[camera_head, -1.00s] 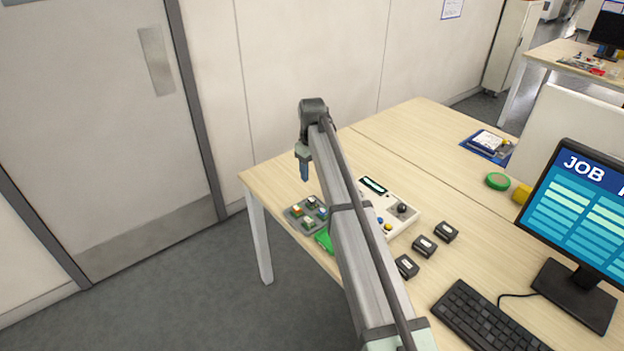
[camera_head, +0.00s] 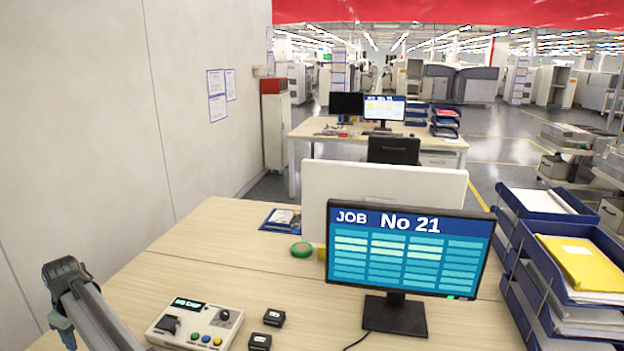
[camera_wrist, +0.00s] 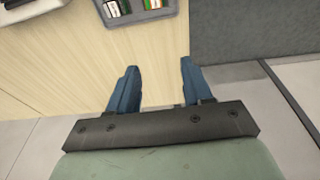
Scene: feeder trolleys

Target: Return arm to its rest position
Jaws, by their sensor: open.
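My gripper shows in the wrist view (camera_wrist: 157,85) with its two blue fingers apart and nothing between them. It hangs over the pale wood table (camera_wrist: 85,65) close to its edge, with the grey floor beyond on the right. In the head view my arm reaches up from the bottom left corner, and the fingertips are cut off or hidden there.
A grey tray (camera_wrist: 112,22) of small parts lies ahead of the fingers. A control box (camera_head: 195,326), black blocks (camera_head: 274,317), a green roll (camera_head: 301,250), a monitor (camera_head: 408,258) and blue paper trays (camera_head: 512,250) stand on the table. The wall is on the left.

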